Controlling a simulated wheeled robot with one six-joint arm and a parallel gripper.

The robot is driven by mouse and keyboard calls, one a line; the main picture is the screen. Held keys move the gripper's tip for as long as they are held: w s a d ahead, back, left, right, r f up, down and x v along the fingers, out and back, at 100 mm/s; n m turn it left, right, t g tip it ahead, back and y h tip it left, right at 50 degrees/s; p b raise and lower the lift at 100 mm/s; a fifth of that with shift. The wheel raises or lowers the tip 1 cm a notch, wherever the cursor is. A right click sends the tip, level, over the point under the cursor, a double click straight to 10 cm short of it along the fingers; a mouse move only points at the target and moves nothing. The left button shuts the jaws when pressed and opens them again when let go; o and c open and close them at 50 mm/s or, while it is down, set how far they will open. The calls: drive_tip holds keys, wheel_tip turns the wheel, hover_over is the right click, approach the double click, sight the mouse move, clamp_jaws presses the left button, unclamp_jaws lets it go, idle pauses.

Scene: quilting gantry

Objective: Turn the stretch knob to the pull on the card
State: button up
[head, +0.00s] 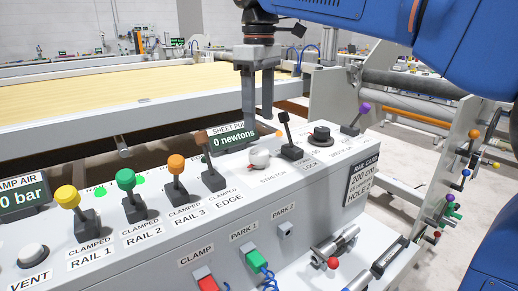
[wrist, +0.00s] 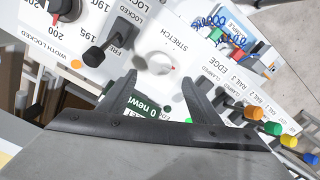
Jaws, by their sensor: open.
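The stretch knob (head: 259,158) is white and round with a small red mark, on the sloped panel above the STRETCH label. In the wrist view the knob (wrist: 160,62) shows just beyond and between the open fingertips. My gripper (head: 259,117) is open and empty, fingers pointing down, above and behind the knob, apparently apart from it. The sheet pull display (head: 235,139) reads 0 newtons. The rail card (head: 362,181) on the console's end reads 200 cm and HOLE 2; its middle line is too small to read surely.
The EDGE lever (head: 213,174) and several coloured rail levers stand left. A long padded bed (head: 120,90) lies behind.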

sight(259, 151)
wheel_tip(259, 151, down, 10)
drive_tip(key=shift+r, duration=0.15)
idle(0.3)
drive_tip(key=c, duration=1)
drive_tip(key=shift+c, duration=0.2)
drive_tip(key=shift+m, duration=0.3)
drive_tip(key=m, duration=0.3)
drive_tip(key=shift+m, duration=2.5)
